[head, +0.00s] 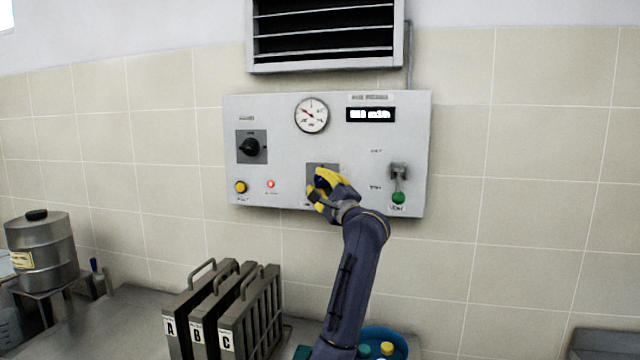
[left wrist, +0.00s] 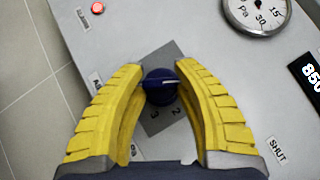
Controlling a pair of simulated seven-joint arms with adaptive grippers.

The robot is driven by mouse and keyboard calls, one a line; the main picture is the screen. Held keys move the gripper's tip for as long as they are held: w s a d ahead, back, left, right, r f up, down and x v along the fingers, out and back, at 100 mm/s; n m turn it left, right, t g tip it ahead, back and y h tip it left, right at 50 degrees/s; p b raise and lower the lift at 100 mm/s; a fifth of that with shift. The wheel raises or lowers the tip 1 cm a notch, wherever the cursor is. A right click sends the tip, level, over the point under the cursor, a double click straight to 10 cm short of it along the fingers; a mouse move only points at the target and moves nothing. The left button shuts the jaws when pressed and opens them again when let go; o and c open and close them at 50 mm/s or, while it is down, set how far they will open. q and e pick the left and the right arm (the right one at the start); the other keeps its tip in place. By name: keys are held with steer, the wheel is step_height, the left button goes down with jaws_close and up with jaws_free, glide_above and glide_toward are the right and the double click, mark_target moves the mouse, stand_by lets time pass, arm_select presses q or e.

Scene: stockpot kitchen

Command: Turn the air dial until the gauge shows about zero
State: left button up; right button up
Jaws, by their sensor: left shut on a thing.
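The air dial is a round dark blue knob (left wrist: 161,86) with a white pointer line, on a grey square plate (left wrist: 178,59) with numbers such as 2 and 3. My left gripper (head: 318,187) is shut on it; in the left wrist view the yellow fingers (left wrist: 160,88) stand on either side of the knob. In the head view the fingers hide most of the dial. The gauge (head: 311,115) is round and white; its needle points to the upper left. Its lower part also shows in the left wrist view (left wrist: 262,12), with 15, 30 and Pa. My right gripper is out of view.
The grey panel (head: 240,108) also carries a black rotary switch (head: 250,147), a yellow button (head: 240,187), a lit red lamp (head: 270,184), a digital display (head: 371,115) and a green-ended lever (head: 398,190). Filter frames marked A, B, C (head: 233,310) stand below.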

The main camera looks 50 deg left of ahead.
arm_select(q)
steer(key=shift+r+m+t+y, duration=0.1)
steer(key=shift+m+t+y, duration=0.5)
steer(key=shift+m+t, duration=1.05)
steer(key=shift+m, duration=0.55)
steer(key=o, duration=1.2)
steer(key=shift+a, duration=0.1)
steer(key=v, duration=1.2)
